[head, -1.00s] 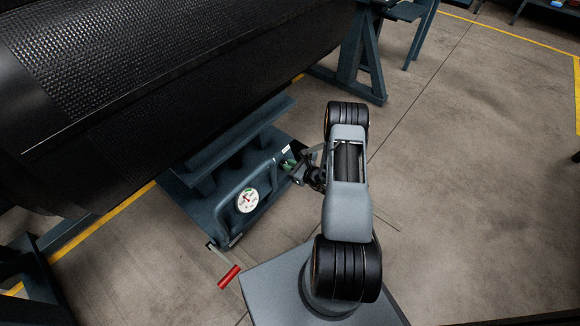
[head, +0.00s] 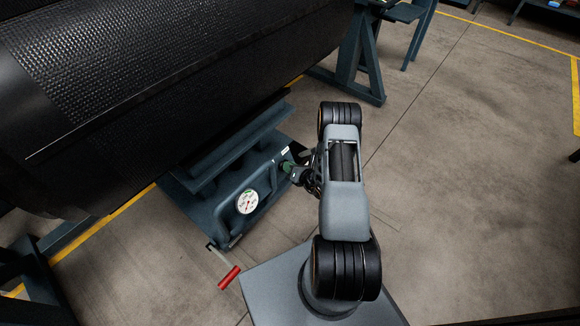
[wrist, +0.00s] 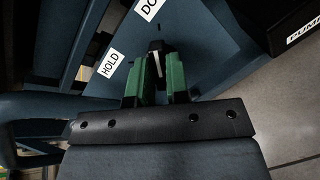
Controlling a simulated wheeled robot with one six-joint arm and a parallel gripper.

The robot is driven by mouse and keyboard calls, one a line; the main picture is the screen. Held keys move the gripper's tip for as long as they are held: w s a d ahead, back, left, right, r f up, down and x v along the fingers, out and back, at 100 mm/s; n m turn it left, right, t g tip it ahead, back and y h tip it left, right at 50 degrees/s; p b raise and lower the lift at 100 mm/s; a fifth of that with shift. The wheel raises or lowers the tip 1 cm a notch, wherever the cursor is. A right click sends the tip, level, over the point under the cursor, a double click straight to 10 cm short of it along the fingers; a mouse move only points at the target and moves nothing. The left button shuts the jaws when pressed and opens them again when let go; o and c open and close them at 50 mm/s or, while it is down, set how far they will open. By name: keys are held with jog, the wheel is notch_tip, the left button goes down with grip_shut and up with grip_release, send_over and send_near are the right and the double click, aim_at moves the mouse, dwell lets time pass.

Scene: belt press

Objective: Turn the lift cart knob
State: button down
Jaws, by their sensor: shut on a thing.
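The lift cart (head: 205,212) is a blue frame low under the big black roll, with a round white gauge (head: 247,201) on its near face. The knob (wrist: 157,47) shows in the wrist view as a small dark piece with a pale line, between my green fingers. It sits near a HOLD label (wrist: 110,64) and a partly cut-off label starting with DO (wrist: 148,8). My gripper (wrist: 158,66) is shut on the knob. In the head view my gripper (head: 287,166) is at the cart's right end, and the knob is hidden there.
The black belt roll (head: 170,80) hangs over the cart. A red-handled lever (head: 229,277) sticks out at the cart's front. A blue stand (head: 365,60) is behind. The concrete floor to the right is clear.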

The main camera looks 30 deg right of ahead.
jog(key=shift+d+m, duration=0.1)
jog(key=shift+m, duration=0.5)
jog(key=c, duration=1.1)
grip_release()
jog(key=p+v, duration=0.3)
jog(key=v, duration=1)
jog(key=shift+s+r+p, duration=0.3)
